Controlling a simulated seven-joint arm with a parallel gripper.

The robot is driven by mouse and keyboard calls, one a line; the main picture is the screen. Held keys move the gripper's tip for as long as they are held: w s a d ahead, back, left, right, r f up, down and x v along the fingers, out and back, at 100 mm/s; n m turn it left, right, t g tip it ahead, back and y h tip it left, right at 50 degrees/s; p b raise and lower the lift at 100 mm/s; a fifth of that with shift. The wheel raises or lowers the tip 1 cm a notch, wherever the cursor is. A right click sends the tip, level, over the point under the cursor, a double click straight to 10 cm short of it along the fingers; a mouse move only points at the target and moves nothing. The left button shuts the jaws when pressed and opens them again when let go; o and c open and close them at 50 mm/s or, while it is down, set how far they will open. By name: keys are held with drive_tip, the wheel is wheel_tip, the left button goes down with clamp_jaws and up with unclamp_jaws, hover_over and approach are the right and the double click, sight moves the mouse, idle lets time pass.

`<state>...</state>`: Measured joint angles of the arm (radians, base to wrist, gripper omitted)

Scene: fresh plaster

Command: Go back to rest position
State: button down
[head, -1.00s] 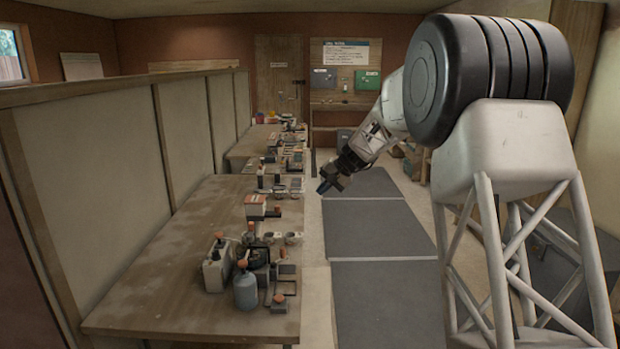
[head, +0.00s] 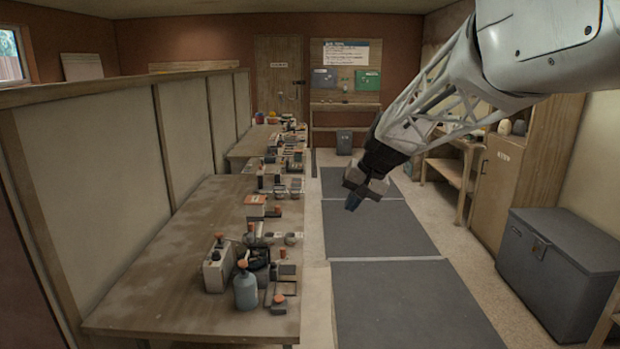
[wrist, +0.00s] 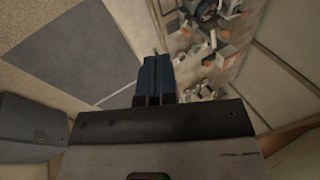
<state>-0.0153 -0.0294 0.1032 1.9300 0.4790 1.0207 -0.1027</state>
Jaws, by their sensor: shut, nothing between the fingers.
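My gripper (head: 353,202) hangs in the air over the grey floor mats, to the right of the workbench, in the head view. Its blue fingers point down and a little left. In the wrist view the blue fingers of my gripper (wrist: 155,75) lie side by side, shut, with nothing between them. The gripper touches no object. My arm comes in from the upper right of the head view.
The long workbench (head: 160,290) on the left carries bottles, boxes and cups along its right edge. Grey mats (head: 400,300) cover the clear aisle. A dark chest (head: 555,270) and a wooden cabinet (head: 500,190) stand on the right.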

drive_tip(key=s+d+f+h, duration=0.1)
drive_tip(key=s+d+f, duration=0.1)
drive_tip(key=s, duration=1)
drive_tip(key=s+d+f+h, duration=0.2)
drive_tip(key=s+d+f, duration=0.1)
drive_tip(key=s, duration=1)
drive_tip(key=s+d+f+n+h, duration=0.1)
drive_tip(key=s+d+f, duration=0.1)
drive_tip(key=s, duration=1.1)
drive_tip(key=shift+d+f+t+h, duration=0.4)
drive_tip(key=shift+d, duration=0.3)
drive_tip(key=c, duration=1.8)
unclamp_jaws()
drive_tip(key=shift+c, duration=0.2)
